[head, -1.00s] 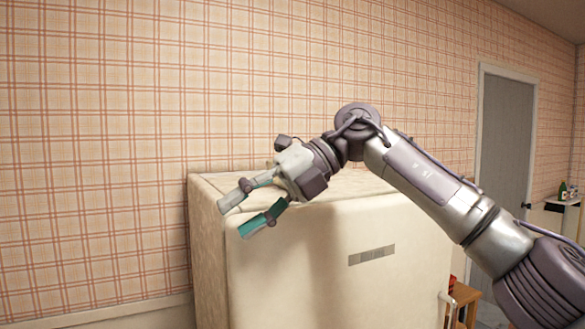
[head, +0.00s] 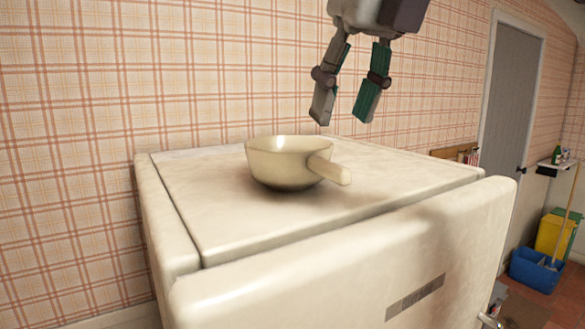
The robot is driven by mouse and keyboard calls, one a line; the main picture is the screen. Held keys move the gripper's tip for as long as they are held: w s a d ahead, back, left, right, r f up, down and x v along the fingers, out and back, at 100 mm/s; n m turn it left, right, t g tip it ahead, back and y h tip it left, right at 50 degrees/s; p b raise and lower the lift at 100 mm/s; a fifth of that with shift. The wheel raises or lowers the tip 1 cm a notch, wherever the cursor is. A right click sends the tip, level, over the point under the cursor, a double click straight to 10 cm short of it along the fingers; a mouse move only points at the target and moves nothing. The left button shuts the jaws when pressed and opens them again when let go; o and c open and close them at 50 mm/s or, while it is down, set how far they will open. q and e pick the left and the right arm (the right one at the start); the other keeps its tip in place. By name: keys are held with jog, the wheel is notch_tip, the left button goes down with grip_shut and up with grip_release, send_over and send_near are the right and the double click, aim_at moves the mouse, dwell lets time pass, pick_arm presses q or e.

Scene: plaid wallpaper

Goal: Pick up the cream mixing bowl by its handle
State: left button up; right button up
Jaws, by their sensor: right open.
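The cream mixing bowl (head: 280,166) stands upright on the top of a cream fridge-like cabinet (head: 215,215). Its short, thick handle (head: 330,170) points to the right and a little toward me. My right gripper (head: 344,113) hangs from the top of the view, fingers pointing down, above the handle and apart from it. Its two fingers are spread with nothing between them. My left gripper is not in view.
The cabinet top around the bowl is clear. Plaid wallpaper (head: 80,120) rises behind it. A grey door (head: 510,100) is at the right. A blue bin (head: 535,270) and a yellow bin (head: 556,235) stand on the floor at far right.

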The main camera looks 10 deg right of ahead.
aim_at(333, 163)
jog(key=x, duration=0.3)
jog(key=shift+w+d, duration=0.1)
jog(key=shift+w, duration=0.1)
jog(key=shift+p+x, duration=0.85)
jog(key=shift+x, duration=0.45)
jog(key=f, duration=0.2)
jog(key=w+f+p, duration=0.1)
jog(key=shift+w+d, duration=0.1)
jog(key=shift+d, duration=0.2)
jog(key=shift+w+f, duration=0.1)
jog(key=shift+f, duration=0.05)
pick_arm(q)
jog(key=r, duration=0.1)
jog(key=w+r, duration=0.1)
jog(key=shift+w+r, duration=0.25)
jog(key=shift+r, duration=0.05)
pick_arm(e)
jog(key=shift+a, duration=0.15)
jog(key=shift+c, duration=1.2)
grip_shut()
